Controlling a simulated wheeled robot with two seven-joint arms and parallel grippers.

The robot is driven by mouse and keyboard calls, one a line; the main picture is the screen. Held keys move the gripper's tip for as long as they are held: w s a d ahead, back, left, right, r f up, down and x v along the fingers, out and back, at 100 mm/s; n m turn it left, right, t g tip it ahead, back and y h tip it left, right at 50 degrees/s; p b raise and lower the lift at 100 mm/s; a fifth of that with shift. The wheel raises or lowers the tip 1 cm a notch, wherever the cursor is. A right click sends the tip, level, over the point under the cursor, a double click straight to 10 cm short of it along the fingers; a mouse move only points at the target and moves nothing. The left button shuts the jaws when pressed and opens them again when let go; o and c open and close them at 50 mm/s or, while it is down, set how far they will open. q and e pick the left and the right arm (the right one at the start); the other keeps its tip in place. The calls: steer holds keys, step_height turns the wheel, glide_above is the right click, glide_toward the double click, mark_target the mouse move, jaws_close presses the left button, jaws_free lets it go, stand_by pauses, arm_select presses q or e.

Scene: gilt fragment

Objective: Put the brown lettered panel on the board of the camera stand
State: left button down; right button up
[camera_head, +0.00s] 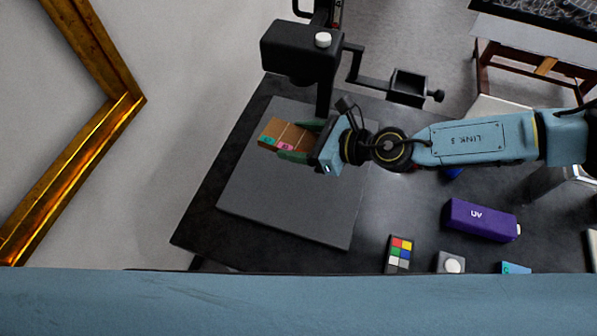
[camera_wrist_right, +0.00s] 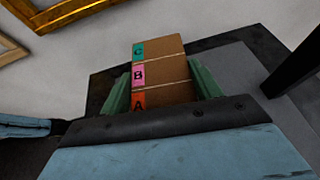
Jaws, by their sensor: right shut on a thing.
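The brown lettered panel (camera_head: 283,131) has teal and pink tags on its edge in the head view. In the right wrist view the panel (camera_wrist_right: 172,70) shows tags C, B and A in teal, pink and orange. My right gripper (camera_head: 296,141) is shut on it, with a green finger on each side. The panel is over the upper part of the grey board (camera_head: 285,205); I cannot tell whether it touches the board. The black camera stand (camera_head: 300,52) rises behind the board. My left gripper is out of view.
On the dark table, right of the board, are a purple UV box (camera_head: 478,220), a colour chart (camera_head: 399,252) and a small grey block with a white knob (camera_head: 451,263). A gilt frame (camera_head: 70,170) is at the left. The board's lower part is clear.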

steer(key=shift+s+d+f+n+g, duration=0.2)
steer(key=shift+f+n+g, duration=0.15)
steer(key=shift+f, duration=0.2)
steer(key=shift+d+f+n+g+y+p, duration=0.3)
steer(key=shift+d+f+n+g, duration=0.1)
steer(key=shift+f, duration=0.2)
steer(key=b, duration=0.3)
glide_above(304, 178)
step_height(304, 178, down, 6)
steer(key=shift+r, duration=0.2)
steer(key=shift+f+b, duration=0.55)
steer(key=shift+f, duration=1.55)
steer(key=shift+f, duration=0.15)
steer(key=shift+f+b, duration=0.15)
steer(key=shift+b, duration=0.15)
steer(key=o, duration=1)
